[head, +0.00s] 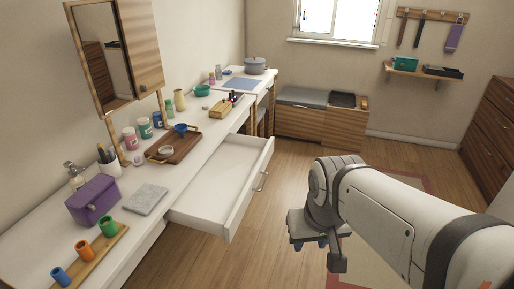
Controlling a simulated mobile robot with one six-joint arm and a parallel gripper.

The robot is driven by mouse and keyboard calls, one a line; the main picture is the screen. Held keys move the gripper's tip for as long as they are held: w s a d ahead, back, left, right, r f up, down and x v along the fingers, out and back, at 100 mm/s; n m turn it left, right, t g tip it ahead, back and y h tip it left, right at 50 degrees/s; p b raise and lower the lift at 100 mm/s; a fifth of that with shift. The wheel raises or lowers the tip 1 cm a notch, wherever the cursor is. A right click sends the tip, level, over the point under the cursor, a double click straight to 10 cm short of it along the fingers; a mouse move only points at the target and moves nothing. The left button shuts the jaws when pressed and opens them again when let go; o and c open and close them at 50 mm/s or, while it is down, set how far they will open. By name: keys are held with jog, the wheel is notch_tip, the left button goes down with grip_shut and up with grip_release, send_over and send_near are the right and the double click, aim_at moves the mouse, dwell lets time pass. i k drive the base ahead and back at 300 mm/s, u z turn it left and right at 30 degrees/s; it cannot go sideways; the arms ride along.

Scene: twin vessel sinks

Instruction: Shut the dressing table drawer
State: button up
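The dressing table (205,128) is a long white table along the left wall. Its white drawer (238,205) is pulled well out into the room, and its inside looks empty.
The tabletop holds a wooden tray (187,148) with a blue bowl, a purple box (93,200), a grey cloth (146,199) and several cups. A wooden bench (310,122) stands at the back. The wooden floor (285,165) between drawer and bench is clear.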

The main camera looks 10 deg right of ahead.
aim_at(216, 201)
jog(key=z, duration=0.15)
jog(key=i, duration=1.25)
jog(key=u, duration=0.25)
jog(key=k, duration=0.65)
jog(key=u, duration=0.25)
jog(key=i, duration=0.7)
jog(key=z, duration=0.15)
